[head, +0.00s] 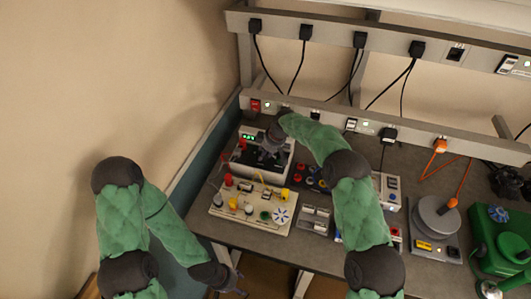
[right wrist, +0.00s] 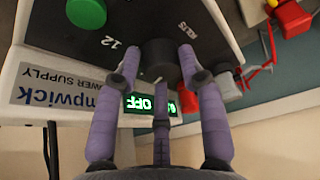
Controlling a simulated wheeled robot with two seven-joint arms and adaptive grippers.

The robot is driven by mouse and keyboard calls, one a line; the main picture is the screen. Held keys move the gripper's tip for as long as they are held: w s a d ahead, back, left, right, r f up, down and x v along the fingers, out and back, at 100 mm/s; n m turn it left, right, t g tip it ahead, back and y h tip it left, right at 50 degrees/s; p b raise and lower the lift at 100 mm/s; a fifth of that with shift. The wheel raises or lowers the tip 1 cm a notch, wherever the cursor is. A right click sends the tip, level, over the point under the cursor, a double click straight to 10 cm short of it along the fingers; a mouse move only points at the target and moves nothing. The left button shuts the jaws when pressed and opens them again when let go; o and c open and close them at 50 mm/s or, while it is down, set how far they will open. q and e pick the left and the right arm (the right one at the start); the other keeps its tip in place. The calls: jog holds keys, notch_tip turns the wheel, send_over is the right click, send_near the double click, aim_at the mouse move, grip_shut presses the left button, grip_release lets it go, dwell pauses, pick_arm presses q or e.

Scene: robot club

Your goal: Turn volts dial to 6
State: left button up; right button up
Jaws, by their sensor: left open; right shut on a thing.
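The power supply (head: 251,172) is a white box with a dark front panel at the back left of the bench. In the right wrist view its label (right wrist: 70,92) and green display (right wrist: 150,104) appear upside down, and the display seems to include "OFF". The dark round volts dial (right wrist: 161,62) is on the panel, near a "12" mark. My right gripper (right wrist: 158,80) has its purple fingers closed around the dial. In the head view, my right gripper (head: 270,152) hides the dial. My left gripper (head: 232,284) is open and empty, low beside the bench's left front edge.
A cream board with knobs (head: 250,205) lies in front of the power supply. Small modules (head: 315,218), a grey round device (head: 436,218) and a green machine (head: 500,240) stand further right. A rail with plugs (head: 390,134) runs behind. A green round button (right wrist: 86,12) is near the dial.

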jog(key=shift+w+a+r, duration=0.2)
jog(key=shift+a+r, duration=0.05)
jog(key=shift+r, duration=0.2)
jog(key=o, duration=1)
jog(key=shift+c, duration=0.2)
jog(key=shift+o, duration=0.6)
jog(key=shift+s+a+f, duration=0.1)
jog(key=shift+a+f, duration=0.1)
jog(key=shift+f, duration=0.05)
jog(key=shift+d, duration=0.25)
jog(key=v, duration=1.1)
jog(key=shift+r, duration=0.45)
jog(key=shift+s+r, duration=0.1)
jog(key=shift+s, duration=0.05)
